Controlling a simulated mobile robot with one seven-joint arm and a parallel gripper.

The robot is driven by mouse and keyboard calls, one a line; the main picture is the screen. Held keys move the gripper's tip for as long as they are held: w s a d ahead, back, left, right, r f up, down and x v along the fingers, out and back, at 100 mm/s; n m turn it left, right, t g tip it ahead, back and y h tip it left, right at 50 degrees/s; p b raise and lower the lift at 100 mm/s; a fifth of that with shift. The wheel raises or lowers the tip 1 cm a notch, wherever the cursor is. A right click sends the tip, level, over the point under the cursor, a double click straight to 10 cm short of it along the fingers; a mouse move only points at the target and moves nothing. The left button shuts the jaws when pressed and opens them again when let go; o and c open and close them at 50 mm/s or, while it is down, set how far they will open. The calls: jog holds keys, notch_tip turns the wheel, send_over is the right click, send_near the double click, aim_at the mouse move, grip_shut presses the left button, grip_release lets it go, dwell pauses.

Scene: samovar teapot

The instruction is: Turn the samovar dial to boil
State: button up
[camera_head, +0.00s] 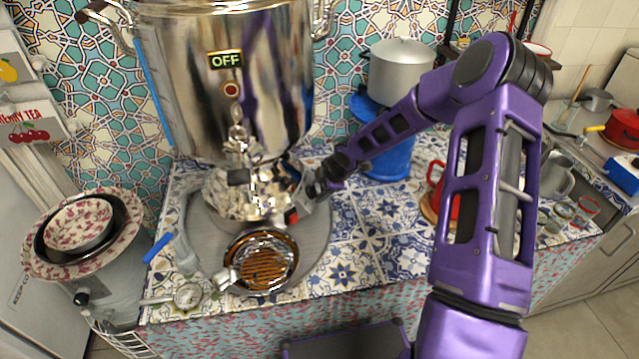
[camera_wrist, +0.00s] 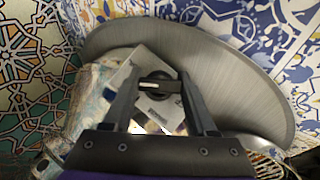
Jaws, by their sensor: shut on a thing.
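The large shiny samovar (camera_head: 218,110) stands at the back of the counter, its display (camera_head: 226,60) reading OFF above a small red round light. Its silver lower part (camera_head: 245,200) shows below the tank. My gripper (camera_head: 310,190) reaches in from the right at the side of this lower part. In the wrist view, my gripper (camera_wrist: 160,76) has its two fingers on either side of the dark dial (camera_wrist: 157,88), shut on it. The dial sits on a pale metal plate with small marks that I cannot read. In the head view the dial is hidden by my gripper.
A round grey tray (camera_head: 318,240) lies under the samovar, with a strainer-topped bowl (camera_head: 262,262) in front. A white pot (camera_head: 398,70) on a blue stand and a red mug (camera_head: 436,175) are to the right. Patterned bowls (camera_head: 80,225) stand left.

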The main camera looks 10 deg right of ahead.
jog(key=m+g+y, duration=0.1)
jog(key=m+g, duration=0.2)
jog(key=m, duration=0.2)
dwell(0.4)
jog(key=shift+m, duration=0.3)
jog(key=o, duration=1.4)
jog(key=shift+c, duration=0.2)
jog(key=v, duration=1.7)
jog(key=shift+w+r, duration=0.25)
jog(key=shift+w, duration=0.05)
jog(key=shift+d, duration=0.1)
